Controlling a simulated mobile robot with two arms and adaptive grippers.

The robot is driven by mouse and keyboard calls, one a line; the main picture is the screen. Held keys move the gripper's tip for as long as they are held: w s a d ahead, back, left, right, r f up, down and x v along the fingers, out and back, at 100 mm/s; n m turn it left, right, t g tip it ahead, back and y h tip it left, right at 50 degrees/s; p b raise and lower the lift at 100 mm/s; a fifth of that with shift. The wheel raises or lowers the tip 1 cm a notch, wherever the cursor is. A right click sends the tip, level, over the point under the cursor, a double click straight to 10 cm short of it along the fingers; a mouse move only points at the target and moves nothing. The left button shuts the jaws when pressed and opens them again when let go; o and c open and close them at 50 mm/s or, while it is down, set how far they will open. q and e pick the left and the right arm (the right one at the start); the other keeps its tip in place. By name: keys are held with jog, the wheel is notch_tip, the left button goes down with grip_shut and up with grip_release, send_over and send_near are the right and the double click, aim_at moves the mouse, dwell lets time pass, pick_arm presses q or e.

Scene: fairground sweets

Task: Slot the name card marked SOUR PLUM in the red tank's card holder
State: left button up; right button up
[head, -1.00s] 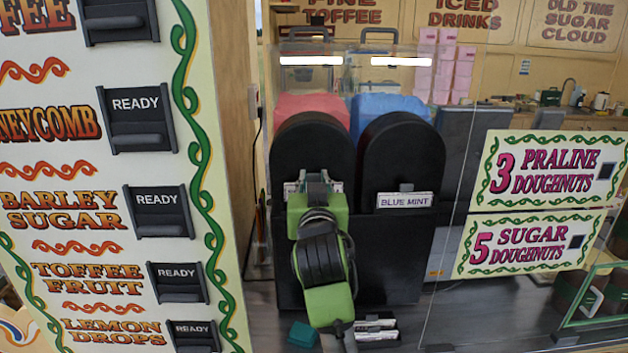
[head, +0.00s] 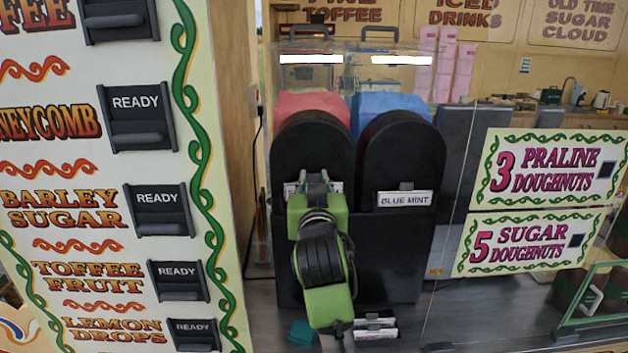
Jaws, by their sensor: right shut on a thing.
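My right gripper (head: 315,183) is at the front of the red tank (head: 312,104), at the height of its card holder, and is shut on a white name card (head: 291,188). My gripper and arm cover most of the card, so its lettering cannot be read. The card lies level against the tank's black front; whether it is inside the holder is hidden. The blue tank (head: 390,105) beside it carries a card marked BLUE MINT (head: 405,199) in its holder. My left gripper is not in view.
More white cards (head: 375,328) lie in a stack on the dark counter below, next to a small teal block (head: 302,333). A tall menu board (head: 110,200) stands close on the left. Doughnut signs (head: 545,170) hang at right. Clear counter lies right of the tanks.

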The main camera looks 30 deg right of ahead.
jog(key=shift+f+b, duration=0.65)
jog(key=shift+f, duration=0.65)
jog(key=o, duration=1)
notch_tip(320, 180, up, 10)
